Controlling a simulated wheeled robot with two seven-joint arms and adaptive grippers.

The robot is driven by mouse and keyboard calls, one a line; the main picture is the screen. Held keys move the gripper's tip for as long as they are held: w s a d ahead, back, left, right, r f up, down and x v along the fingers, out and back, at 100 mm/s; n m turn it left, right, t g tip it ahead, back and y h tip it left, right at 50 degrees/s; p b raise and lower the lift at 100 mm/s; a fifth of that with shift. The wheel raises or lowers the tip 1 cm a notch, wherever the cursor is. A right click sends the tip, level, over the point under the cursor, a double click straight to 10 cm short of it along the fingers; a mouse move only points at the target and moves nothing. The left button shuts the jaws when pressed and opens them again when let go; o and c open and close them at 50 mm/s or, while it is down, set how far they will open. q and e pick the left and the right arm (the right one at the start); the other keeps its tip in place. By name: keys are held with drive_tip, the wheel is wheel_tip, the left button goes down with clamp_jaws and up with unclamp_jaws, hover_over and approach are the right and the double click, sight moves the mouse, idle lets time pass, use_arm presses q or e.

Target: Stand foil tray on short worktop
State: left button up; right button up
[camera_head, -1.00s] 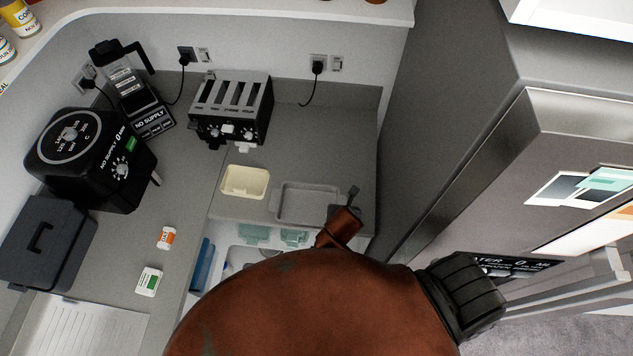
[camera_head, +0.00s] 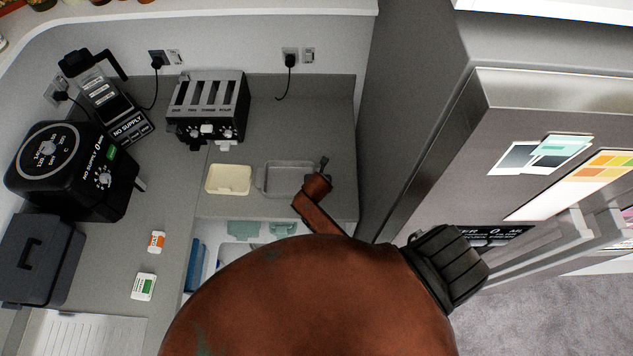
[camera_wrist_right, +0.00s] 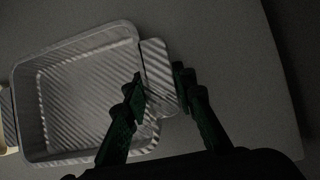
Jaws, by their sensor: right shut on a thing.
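The foil tray (camera_head: 286,179) is a shallow grey rectangular tray. In the head view it is at the short worktop (camera_head: 305,125), right of a cream tub and below the toaster. I cannot tell whether its base touches the worktop. In the right wrist view the tray (camera_wrist_right: 75,95) looks level, with ridged stripes inside. In the head view the right gripper (camera_head: 322,168) is small and partly hidden by my arm. My left gripper is out of view.
The cream tub (camera_head: 228,180) stands close to the tray's left. The toaster (camera_head: 207,107) stands behind it. The fridge side (camera_head: 415,110) rises close on the right. The worktop behind the tray is clear.

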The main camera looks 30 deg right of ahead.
drive_tip(key=shift+s+f, duration=0.1)
drive_tip(key=shift+f, duration=0.6)
drive_tip(key=o, duration=0.7)
drive_tip(key=shift+f, duration=0.1)
drive_tip(key=shift+c, duration=0.2)
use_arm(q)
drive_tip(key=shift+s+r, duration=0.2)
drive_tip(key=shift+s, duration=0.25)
use_arm(e)
drive_tip(key=o, duration=0.4)
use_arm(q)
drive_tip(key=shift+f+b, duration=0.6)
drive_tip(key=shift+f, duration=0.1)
use_arm(e)
drive_tip(key=v, duration=1.2)
drive_tip(key=shift+a, duration=0.1)
